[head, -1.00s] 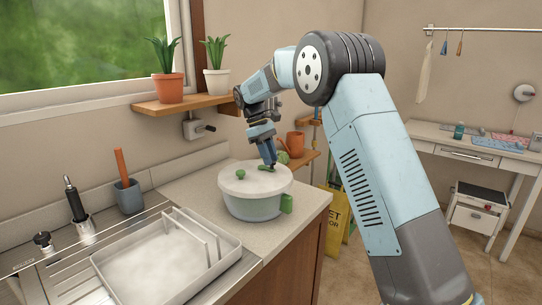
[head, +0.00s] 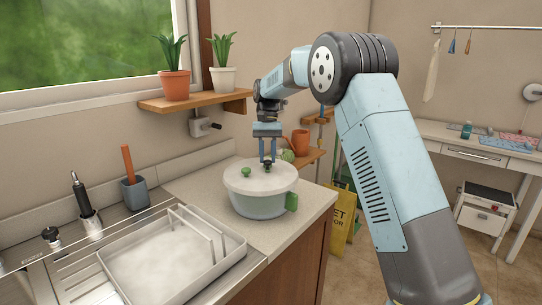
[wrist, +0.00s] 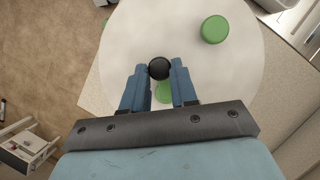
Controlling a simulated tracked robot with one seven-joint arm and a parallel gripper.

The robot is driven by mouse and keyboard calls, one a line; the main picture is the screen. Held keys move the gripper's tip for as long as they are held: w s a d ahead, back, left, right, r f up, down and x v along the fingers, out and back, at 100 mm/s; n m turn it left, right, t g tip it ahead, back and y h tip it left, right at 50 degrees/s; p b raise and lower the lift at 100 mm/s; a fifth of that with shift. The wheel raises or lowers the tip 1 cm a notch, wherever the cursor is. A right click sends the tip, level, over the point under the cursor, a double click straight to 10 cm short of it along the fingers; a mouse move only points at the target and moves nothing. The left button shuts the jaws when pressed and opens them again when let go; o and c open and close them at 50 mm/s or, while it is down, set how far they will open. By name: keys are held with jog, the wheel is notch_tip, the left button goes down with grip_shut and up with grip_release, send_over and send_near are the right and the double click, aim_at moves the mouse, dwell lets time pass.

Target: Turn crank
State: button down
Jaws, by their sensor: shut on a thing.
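A round pot-like spinner with a pale lid (head: 240,182) stands on the counter in the head view, with a green side handle (head: 291,201). A green knob (head: 245,173) sits on the lid; the wrist view also shows it (wrist: 214,29) at the upper right, apart from my fingers. My gripper (head: 267,160) points down over the lid. In the wrist view its two blue fingers are closed on a dark round crank knob (wrist: 159,68) between their tips. A green crank piece (wrist: 163,93) shows between the fingers, partly hidden by them.
A white tray with a rack (head: 165,270) lies left of the spinner, by a cup (head: 135,195) with an orange-handled tool. A shelf with two potted plants (head: 195,102) is on the wall behind. The counter's right edge is close to the spinner.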

jog(key=m+y, duration=0.1)
jog(key=m, duration=0.1)
jog(key=a+m, duration=0.1)
jog(key=m, duration=0.1)
jog(key=shift+m+y, duration=0.3)
jog(key=shift+y, duration=0.1)
jog(key=shift+w+a+m+t+y, duration=0.15)
jog(key=shift+a+m+t+y, duration=0.15)
jog(key=shift+m, duration=0.6)
jog(key=shift+w+a+m+t+y, duration=0.2)
jog(key=shift+m+y, duration=0.1)
jog(key=shift+m, duration=0.6)
jog(key=c, duration=0.9)
grip_release()
jog(key=shift+o, duration=0.2)
jog(key=v, duration=1.3)
jog(key=shift+r, duration=0.25)
jog(key=shift+d, duration=0.1)
